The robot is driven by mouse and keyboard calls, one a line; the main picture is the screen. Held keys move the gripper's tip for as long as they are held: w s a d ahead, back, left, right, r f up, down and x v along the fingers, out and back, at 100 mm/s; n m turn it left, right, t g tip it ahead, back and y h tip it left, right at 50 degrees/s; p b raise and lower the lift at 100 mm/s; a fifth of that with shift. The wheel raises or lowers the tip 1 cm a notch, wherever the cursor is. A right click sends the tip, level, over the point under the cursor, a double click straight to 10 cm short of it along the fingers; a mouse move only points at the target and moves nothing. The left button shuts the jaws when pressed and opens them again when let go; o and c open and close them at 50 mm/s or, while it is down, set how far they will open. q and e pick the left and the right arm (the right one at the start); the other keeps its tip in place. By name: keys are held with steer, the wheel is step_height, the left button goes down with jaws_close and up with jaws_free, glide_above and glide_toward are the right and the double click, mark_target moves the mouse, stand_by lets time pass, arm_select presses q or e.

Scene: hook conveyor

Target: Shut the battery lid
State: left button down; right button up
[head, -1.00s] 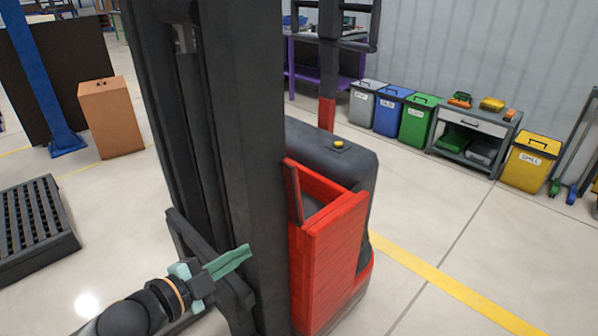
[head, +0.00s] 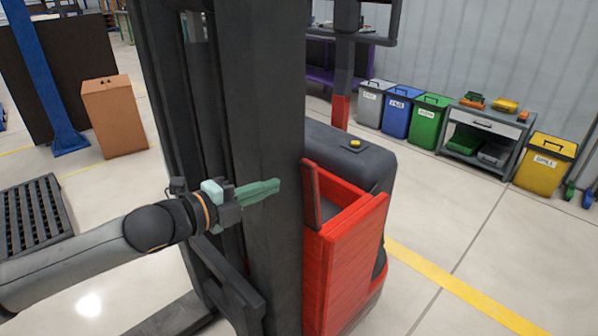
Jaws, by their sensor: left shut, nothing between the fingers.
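A dark forklift-like truck with a red battery box (head: 345,262) stands in the middle of the head view. The box is open at the top, with a dark interior partly visible. A thin dark-red panel (head: 312,194) stands upright at the box's mast-side edge; it looks like the battery lid, raised and seen nearly edge-on. My left gripper (head: 272,187) has green fingers, shut and empty. In the picture it overlaps the dark mast, left of the upright panel, with a gap between; depth is hard to tell. My right gripper is out of view.
The tall dark mast (head: 265,100) stands between my left arm and the box. A dark fork carriage (head: 228,285) sits low beneath the arm. Bins and a grey cart (head: 483,130) line the far wall. The floor right of the truck is clear.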

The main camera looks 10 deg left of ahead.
mark_target(308, 164)
arm_select(q)
steer(key=x, duration=0.5)
steer(key=r+x, duration=0.1)
steer(key=x, duration=0.2)
steer(key=shift+w+d+r, duration=0.1)
steer(key=shift+w+d, duration=0.05)
steer(key=shift+w, duration=0.05)
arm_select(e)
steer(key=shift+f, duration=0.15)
arm_select(q)
steer(key=shift+w+r+p, duration=0.1)
steer(key=shift+r+p, duration=0.05)
steer(key=shift+p, duration=0.15)
steer(key=shift+w+d+r+p, duration=0.4)
steer(key=shift+w+d+p, duration=0.45)
steer(key=shift+p, duration=0.3)
steer(key=shift+w+d+f, duration=0.1)
steer(key=shift+w, duration=0.15)
steer(key=shift+f, duration=0.1)
steer(key=shift+s, duration=0.1)
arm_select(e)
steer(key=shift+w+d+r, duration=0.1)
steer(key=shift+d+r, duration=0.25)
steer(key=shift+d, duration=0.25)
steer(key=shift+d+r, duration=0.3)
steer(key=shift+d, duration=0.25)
